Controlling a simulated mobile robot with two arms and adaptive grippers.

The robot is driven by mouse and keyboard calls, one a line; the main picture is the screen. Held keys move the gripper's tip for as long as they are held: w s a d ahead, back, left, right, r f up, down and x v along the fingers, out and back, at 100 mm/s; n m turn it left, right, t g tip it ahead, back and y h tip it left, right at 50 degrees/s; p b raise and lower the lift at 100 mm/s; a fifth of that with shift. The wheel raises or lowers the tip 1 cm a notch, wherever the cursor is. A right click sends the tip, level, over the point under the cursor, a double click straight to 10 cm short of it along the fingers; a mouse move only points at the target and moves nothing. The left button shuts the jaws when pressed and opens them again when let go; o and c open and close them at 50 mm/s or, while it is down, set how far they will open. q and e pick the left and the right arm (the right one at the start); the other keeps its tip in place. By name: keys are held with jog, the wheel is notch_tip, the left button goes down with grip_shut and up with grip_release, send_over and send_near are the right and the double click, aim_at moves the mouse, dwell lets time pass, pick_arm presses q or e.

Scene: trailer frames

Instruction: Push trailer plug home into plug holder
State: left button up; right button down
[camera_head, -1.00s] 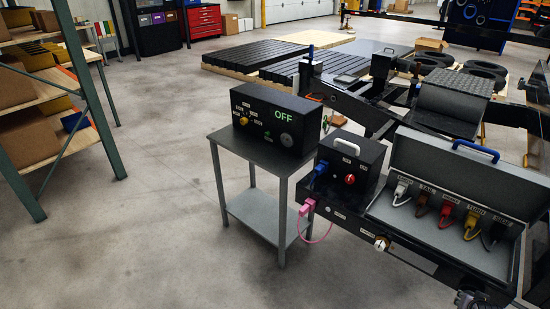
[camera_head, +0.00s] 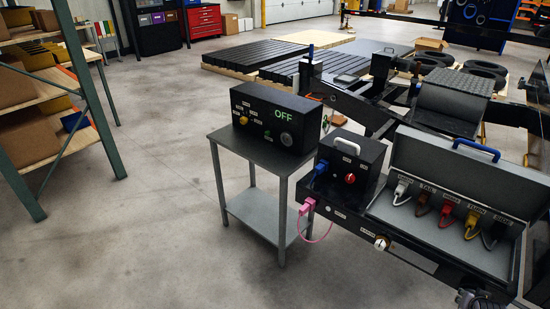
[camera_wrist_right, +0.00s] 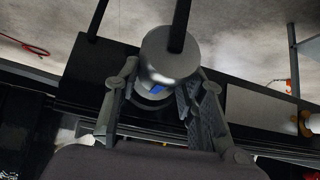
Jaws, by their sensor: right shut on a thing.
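In the right wrist view, the trailer plug (camera_wrist_right: 168,62) looks like a grey metal cylinder with a black cable at its top end. My right gripper (camera_wrist_right: 165,85) is shut around it, one finger on each side. A small blue patch shows on the plug's near side. In the head view only a part of my right gripper (camera_head: 470,299) shows at the bottom edge, by the trailer frame. I cannot make out the plug holder, or how deep the plug sits in it. My left gripper is not in view.
An open grey box (camera_head: 388,207) with several coloured plugs stands left of the gripper's upper side. A black box (camera_head: 350,160) with a blue plug stands beside it. A control box (camera_head: 277,118) reading OFF sits on a small table (camera_head: 228,143).

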jog(key=shift+w+d, duration=0.25)
jog(key=shift+w, duration=0.05)
jog(key=c, duration=1)
grip_release()
jog(key=shift+o, duration=0.2)
jog(key=shift+a, duration=0.1)
jog(key=v, duration=1.1)
jog(key=s+a+f+n+g+y, duration=0.1)
jog(key=s+a+f, duration=0.35)
jog(key=f, duration=0.35)
jog(key=s+a+f+n+g+y, duration=0.1)
jog(key=s+a+f+n, duration=0.1)
jog(key=s+a+f, duration=0.4)
jog(key=s+a+f+n+g, duration=0.15)
jog(key=s+f, duration=0.25)
jog(key=f, duration=0.5)
jog(key=s+a+f+n+y, duration=0.1)
jog(key=s+a+f, duration=0.3)
jog(key=s+a, duration=0.2)
jog(key=s+a+f+n+g+y, duration=0.1)
jog(key=s+a+f, duration=0.3)
jog(key=s, duration=0.7)
jog(key=s+a+f+n+g, duration=0.1)
jog(key=s+a+f, duration=0.3)
jog(key=s+a, duration=0.4)
jog(key=shift+s+f+n+y, duration=0.35)
jog(key=shift+s+n+y, duration=0.1)
jog(key=shift+n, duration=0.3)
